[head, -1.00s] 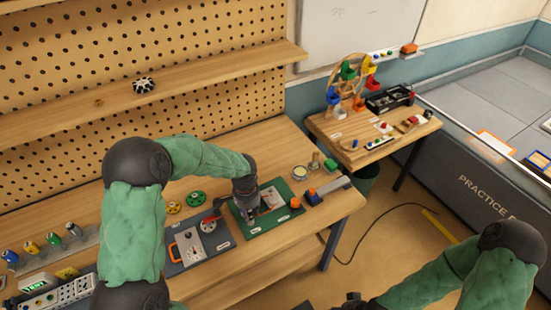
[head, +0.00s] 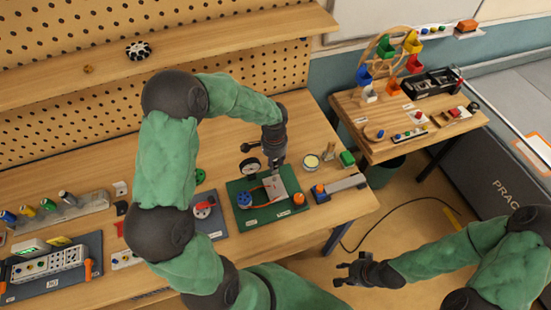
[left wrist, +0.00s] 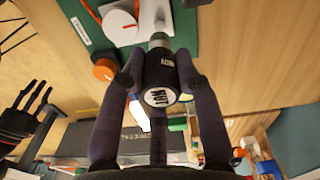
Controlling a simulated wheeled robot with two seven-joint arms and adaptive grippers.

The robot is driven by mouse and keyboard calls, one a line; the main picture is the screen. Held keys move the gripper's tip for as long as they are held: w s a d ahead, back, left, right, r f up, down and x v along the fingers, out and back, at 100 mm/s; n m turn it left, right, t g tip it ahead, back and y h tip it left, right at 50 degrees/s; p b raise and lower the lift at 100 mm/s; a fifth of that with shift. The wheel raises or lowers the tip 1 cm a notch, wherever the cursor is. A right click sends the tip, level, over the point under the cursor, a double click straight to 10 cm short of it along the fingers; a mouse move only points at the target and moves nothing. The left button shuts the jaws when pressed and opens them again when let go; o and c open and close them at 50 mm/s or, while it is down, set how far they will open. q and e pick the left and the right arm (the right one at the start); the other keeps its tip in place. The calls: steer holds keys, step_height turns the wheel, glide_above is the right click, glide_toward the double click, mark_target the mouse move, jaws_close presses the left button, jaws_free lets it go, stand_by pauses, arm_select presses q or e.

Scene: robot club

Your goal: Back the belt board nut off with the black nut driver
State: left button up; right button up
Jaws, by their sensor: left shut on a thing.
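My left gripper (head: 279,163) is shut on the black nut driver (left wrist: 160,72), whose white end cap reads "NUT" in the left wrist view. The driver's grey metal socket points away from the wrist camera, towards the white block on the green board (head: 248,222). This board carries an orange-red belt line, a blue knob (head: 244,200) and an orange knob (head: 299,199). The nut itself cannot be made out, and whether the socket touches anything is unclear. My right gripper (head: 342,273) is open and empty, off the bench's front edge.
A grey board with a red-handled dial (head: 203,210) lies left of the green board. A round tin (head: 311,161) and a green block (head: 347,158) stand behind right. A grey bar (head: 345,184) lies to the right. A side table (head: 440,140) holds bins and parts.

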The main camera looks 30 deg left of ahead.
arm_select(q)
steer(key=shift+f+b, duration=1.35)
steer(key=shift+f, duration=0.75)
steer(key=shift+f+b, duration=0.65)
steer(key=shift+b, duration=0.05)
stand_by(1.1)
steer(key=o, duration=1.8)
steer(key=shift+c, duration=0.2)
